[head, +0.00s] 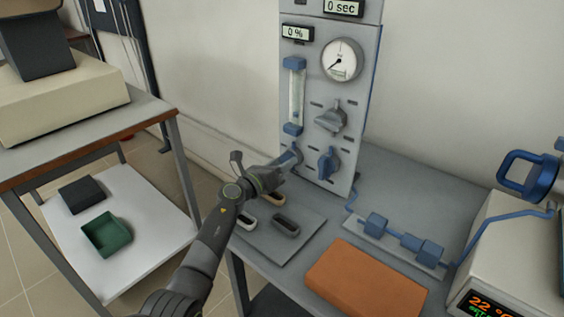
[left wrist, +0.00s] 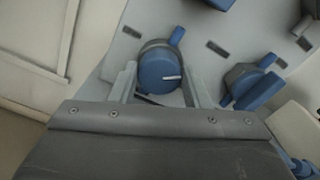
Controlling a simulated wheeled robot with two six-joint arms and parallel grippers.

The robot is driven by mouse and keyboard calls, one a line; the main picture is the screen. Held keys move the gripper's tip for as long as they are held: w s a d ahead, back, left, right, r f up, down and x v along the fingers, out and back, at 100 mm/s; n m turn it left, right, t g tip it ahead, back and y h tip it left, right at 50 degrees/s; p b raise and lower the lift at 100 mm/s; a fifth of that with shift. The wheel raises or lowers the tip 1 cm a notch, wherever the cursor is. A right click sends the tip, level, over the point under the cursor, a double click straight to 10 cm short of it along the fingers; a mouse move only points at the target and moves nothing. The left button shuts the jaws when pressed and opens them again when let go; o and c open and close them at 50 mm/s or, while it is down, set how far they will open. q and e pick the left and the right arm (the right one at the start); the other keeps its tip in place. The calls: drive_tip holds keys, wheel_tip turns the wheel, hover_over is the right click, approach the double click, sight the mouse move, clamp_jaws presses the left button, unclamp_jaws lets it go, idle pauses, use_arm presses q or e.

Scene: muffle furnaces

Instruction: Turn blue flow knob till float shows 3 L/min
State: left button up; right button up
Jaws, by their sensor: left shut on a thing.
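The flow meter (head: 296,95) is a clear upright tube with blue end blocks on the left of the grey panel (head: 316,185). Its float and scale are too small to read. The round blue flow knob (left wrist: 158,70), with a white pointer line, sits at the panel's lower left. My left gripper (head: 284,163) reaches the panel there and is shut on the knob, a finger on either side in the left wrist view (left wrist: 160,82). In the head view the gripper mostly hides the knob. My right gripper is not in view.
A blue-handled valve (head: 328,163) is close right of the knob, with a grey knob (head: 331,118) and a dial gauge (head: 342,60) above. A grey mat (head: 265,248) with small boats, an orange block (head: 368,278) and blue tube fittings (head: 402,243) lie on the bench.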

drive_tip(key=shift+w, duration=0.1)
use_arm(q)
drive_tip(key=o, duration=1)
drive_tip(key=shift+s+a+p, duration=0.3)
drive_tip(key=shift+s+a, duration=0.05)
drive_tip(key=shift+s, duration=0.1)
drive_tip(key=p+v, duration=0.2)
drive_tip(key=v, duration=1.3)
drive_tip(key=shift+s+a+p, duration=0.2)
drive_tip(key=shift+s+p, duration=0.05)
drive_tip(key=shift+p, duration=0.05)
drive_tip(key=shift+s+a, duration=0.2)
drive_tip(key=shift+s, duration=0.1)
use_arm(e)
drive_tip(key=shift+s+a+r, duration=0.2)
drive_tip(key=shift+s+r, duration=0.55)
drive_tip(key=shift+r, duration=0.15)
